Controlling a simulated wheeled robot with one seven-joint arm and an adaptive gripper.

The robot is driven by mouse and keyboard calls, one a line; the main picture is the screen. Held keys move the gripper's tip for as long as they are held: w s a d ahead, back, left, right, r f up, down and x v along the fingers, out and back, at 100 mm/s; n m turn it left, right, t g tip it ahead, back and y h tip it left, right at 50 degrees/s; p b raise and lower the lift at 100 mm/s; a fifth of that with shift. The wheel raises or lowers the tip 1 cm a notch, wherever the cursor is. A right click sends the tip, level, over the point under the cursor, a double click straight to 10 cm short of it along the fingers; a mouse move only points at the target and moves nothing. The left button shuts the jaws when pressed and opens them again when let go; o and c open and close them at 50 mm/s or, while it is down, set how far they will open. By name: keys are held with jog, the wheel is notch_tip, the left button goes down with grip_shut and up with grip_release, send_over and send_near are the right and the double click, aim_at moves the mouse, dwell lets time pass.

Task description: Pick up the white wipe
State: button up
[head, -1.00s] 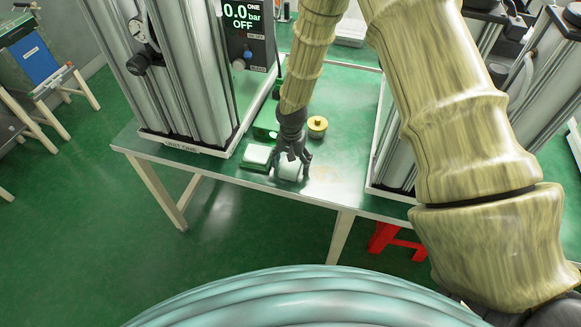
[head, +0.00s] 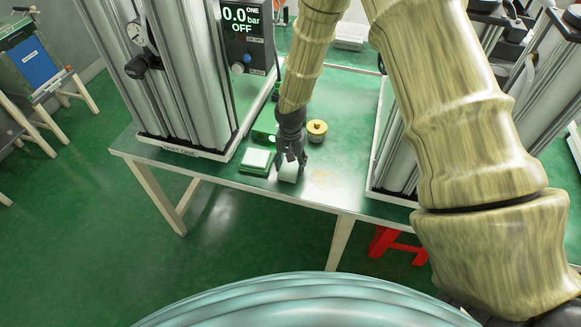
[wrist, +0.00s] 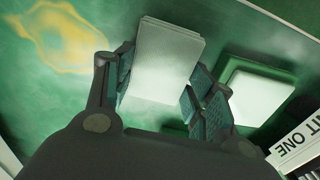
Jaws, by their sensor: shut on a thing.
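The white wipe (head: 289,172) is between the fingers of my gripper (head: 290,160), over the front part of the green table. In the wrist view the wipe (wrist: 167,58) is a pale flat rectangle, with a finger of my gripper (wrist: 158,98) on each side. The fingers are shut on it. I cannot tell whether its underside is clear of the tabletop. Part of the wipe is hidden behind the fingers in the head view.
A green holder with a white top (head: 257,159) sits just left of the wipe. A yellow round weight (head: 317,129) stands behind my gripper. The column labelled UNIT ONE (head: 180,80) rises at left; another column (head: 400,150) stands at right. The table's front edge is close.

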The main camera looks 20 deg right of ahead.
jog(key=shift+r, duration=0.4)
jog(key=shift+s+a+r+b, duration=0.15)
jog(key=shift+s+r+b, duration=0.35)
jog(key=shift+r+b, duration=0.15)
jog(key=s+a+r+b, duration=0.1)
jog(key=s, duration=0.6)
jog(key=s+a+b, duration=0.2)
jog(key=s, duration=0.5)
jog(key=shift+s+a+r+b, duration=0.25)
jog(key=shift+s+r+b, duration=0.05)
jog(key=shift+s+r, duration=0.05)
